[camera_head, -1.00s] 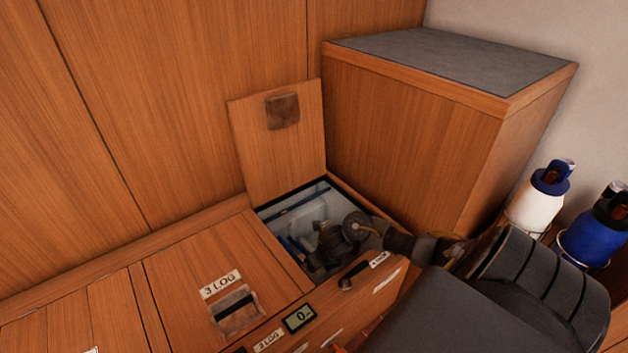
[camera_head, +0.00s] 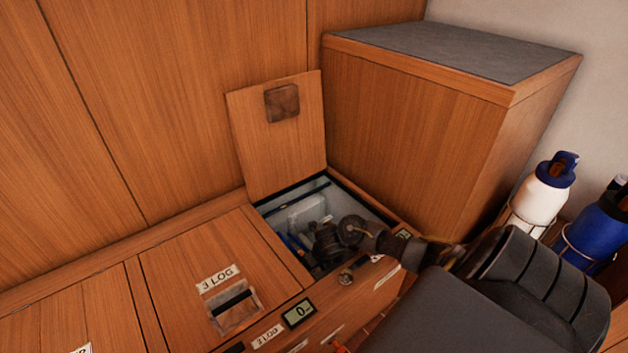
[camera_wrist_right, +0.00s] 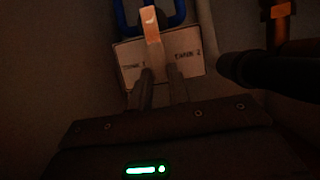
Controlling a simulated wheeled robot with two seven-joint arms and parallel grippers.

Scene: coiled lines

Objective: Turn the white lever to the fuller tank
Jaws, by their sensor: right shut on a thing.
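In the right wrist view, a pale white lever (camera_wrist_right: 152,26) stands upright in front of a plate (camera_wrist_right: 194,71) lettered TANK 1 on the left and TANK 2 on the right. My right gripper (camera_wrist_right: 161,74) is shut on the lever's lower end. In the head view, my right gripper (camera_head: 335,242) reaches down into an open locker (camera_head: 271,207); the lever cannot be made out there. No tank level can be read with certainty. My left gripper is not in view.
The locker's raised lid (camera_head: 285,150) leans against the wood wall. A tall cabinet (camera_head: 420,130) stands close on the right. A display (camera_head: 299,313) reads 0. White (camera_head: 540,200) and blue (camera_head: 595,235) bottles stand far right. A blue loop (camera_wrist_right: 150,15) is behind the lever.

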